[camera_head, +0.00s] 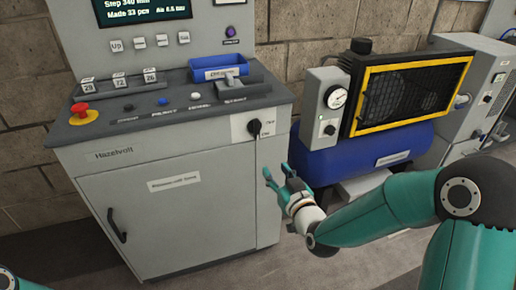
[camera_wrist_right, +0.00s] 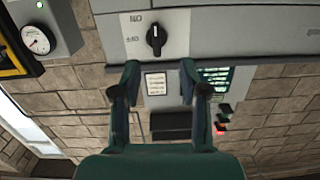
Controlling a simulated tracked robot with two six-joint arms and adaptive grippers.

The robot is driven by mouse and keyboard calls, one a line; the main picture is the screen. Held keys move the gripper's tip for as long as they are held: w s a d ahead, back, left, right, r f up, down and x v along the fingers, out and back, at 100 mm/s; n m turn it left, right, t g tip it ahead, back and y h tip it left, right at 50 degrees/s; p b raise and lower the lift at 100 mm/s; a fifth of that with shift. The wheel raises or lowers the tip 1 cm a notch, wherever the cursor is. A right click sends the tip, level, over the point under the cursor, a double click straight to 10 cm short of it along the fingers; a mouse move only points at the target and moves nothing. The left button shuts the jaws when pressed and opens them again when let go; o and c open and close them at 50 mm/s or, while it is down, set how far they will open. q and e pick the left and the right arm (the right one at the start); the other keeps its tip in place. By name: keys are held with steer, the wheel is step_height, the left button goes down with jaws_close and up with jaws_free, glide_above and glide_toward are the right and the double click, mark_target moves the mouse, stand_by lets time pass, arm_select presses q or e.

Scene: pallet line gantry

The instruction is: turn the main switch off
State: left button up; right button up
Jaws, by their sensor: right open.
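The main switch is a black rotary knob (camera_head: 254,127) on a pale plate at the right end of the grey console's front. Small labels sit to its right; they are hard to read here. In the right wrist view the knob (camera_wrist_right: 156,41) appears ahead of the fingers, with labels upside down at its left. Its handle looks roughly upright there; which label it points to I cannot tell. My right gripper (camera_head: 277,173) is open and empty, below and slightly right of the knob, apart from it. Its fingertips (camera_wrist_right: 160,67) show in the wrist view. My left gripper is out of view.
The console (camera_head: 160,190) has a red emergency button (camera_head: 82,113), a blue tray (camera_head: 218,68) and a door handle (camera_head: 117,225). A blue compressor tank (camera_head: 350,153) with a gauge (camera_head: 335,96) stands close on the right. Open floor lies in front.

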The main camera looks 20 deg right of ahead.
mark_target(258, 130)
steer(key=shift+t, duration=0.5)
steer(key=w, duration=0.5)
steer(key=w+r+p, duration=0.1)
steer(key=w, duration=0.5)
steer(key=w+r+p, duration=0.1)
steer(key=w, duration=0.5)
steer(key=shift+r, duration=0.1)
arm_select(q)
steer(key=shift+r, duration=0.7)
arm_select(e)
jaws_close()
